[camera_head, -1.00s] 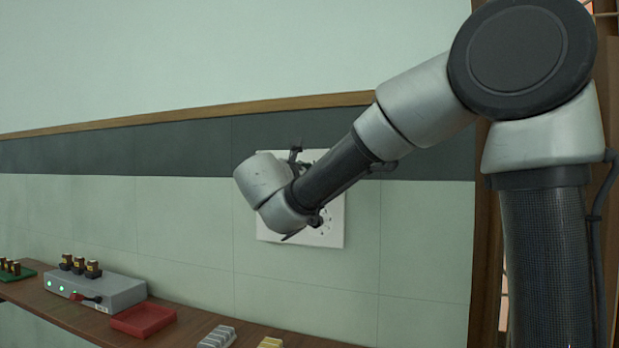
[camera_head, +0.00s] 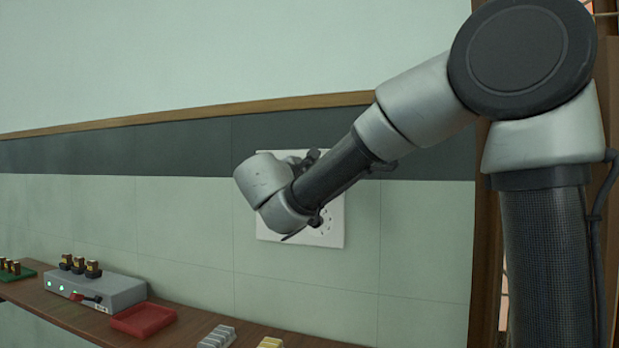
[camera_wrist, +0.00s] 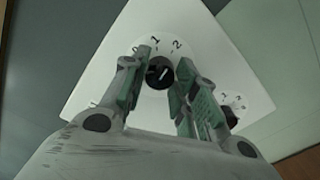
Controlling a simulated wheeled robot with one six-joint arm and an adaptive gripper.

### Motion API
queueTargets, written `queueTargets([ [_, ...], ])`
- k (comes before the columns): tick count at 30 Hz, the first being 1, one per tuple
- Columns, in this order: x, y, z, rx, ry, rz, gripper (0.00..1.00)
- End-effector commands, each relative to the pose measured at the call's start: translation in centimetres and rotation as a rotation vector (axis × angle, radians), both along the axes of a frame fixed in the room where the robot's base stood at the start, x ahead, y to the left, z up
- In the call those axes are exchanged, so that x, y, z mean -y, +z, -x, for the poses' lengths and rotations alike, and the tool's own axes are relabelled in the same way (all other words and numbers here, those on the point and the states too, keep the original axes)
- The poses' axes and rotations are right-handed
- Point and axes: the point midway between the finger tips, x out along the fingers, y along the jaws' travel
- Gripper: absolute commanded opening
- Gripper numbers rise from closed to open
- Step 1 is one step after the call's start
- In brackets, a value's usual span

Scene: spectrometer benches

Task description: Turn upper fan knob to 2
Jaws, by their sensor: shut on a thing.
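In the wrist view, the upper fan knob (camera_wrist: 160,73) is a round dark knob on a white panel (camera_wrist: 105,70). The numbers 1 and 2 and a 0 are printed around its far side. A pale line marks its face, but I cannot tell exactly which number it points to. My gripper (camera_wrist: 162,68) is shut on the knob, with one finger on each side. In the head view, the panel (camera_head: 333,235) hangs on the wall, and my arm hides the upper knob and most of the gripper.
A second dark knob (camera_wrist: 231,116) with its own numbers sits on the panel beside my right finger. Below on the wooden bench (camera_head: 195,326) are a grey box (camera_head: 120,292) with green lights, a red tray (camera_head: 143,320) and a grey ribbed block (camera_head: 217,338).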

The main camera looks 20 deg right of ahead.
Motion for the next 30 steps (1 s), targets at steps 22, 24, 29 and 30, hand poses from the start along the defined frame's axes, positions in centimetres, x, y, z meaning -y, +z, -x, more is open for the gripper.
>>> queueTargets([
  [22, 0.03, -0.02, 0.02, 0.004, -0.001, -0.007, 0.51],
  [24, 0.02, -0.02, 0.01, 0.004, 0.0, -0.007, 0.51],
  [29, -0.39, 0.01, 0.47, 0.005, 0.001, -0.006, 0.51],
  [30, -0.72, 0.03, 0.84, 0.005, 0.003, -0.006, 0.51],
])
